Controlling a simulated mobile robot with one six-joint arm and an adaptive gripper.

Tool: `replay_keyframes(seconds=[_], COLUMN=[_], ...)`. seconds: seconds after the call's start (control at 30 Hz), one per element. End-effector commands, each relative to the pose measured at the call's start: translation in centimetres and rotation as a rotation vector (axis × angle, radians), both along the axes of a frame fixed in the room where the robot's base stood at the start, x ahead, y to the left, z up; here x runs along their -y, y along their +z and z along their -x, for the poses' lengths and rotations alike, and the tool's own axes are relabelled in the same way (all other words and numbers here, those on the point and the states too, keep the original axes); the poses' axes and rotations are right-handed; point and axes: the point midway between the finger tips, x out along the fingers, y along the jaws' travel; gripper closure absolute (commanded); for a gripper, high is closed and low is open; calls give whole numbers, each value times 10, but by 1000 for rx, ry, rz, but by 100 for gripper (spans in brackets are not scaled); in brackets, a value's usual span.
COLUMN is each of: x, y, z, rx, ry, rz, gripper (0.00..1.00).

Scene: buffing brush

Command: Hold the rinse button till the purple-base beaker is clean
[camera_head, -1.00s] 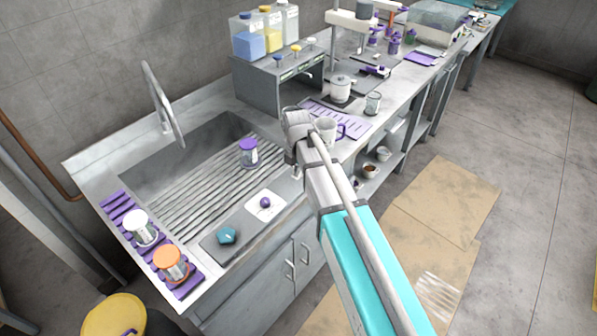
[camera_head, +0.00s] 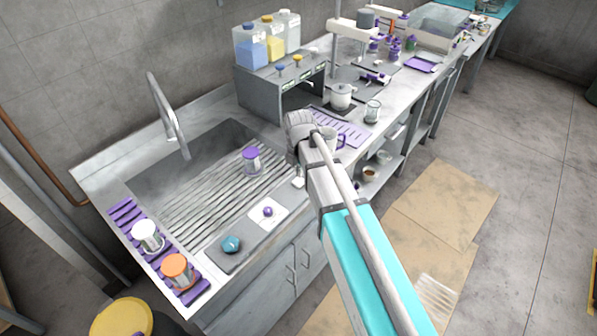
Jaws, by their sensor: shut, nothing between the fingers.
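The purple-base beaker (camera_head: 251,160) stands in the sink on its ribbed floor, purple end up; its glass is too small to judge for dirt. A small round purple button (camera_head: 267,211) sits on a white plate at the sink's front ledge. A round teal knob (camera_head: 231,244) sits on the grey panel left of it. I cannot read which control is for rinsing. My arm reaches in from the lower right. My gripper (camera_head: 298,182) is small and partly hidden by my wrist, shut and empty, right of the purple button and apart from it.
A tall faucet (camera_head: 168,115) rises behind the sink (camera_head: 150,185). A purple rack (camera_head: 125,214) on the left holds a white-topped beaker (camera_head: 147,236) and an orange-topped beaker (camera_head: 178,270). A grey dispenser (camera_head: 262,98) with bottles and a purple mat (camera_head: 345,131) lie beyond my wrist.

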Motion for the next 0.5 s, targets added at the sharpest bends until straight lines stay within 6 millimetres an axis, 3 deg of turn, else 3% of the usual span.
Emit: replay_keyframes(seconds=[0.5], x=[0], y=[48], z=[-1], rx=[1], ry=[0], rz=[1], gripper=[100])
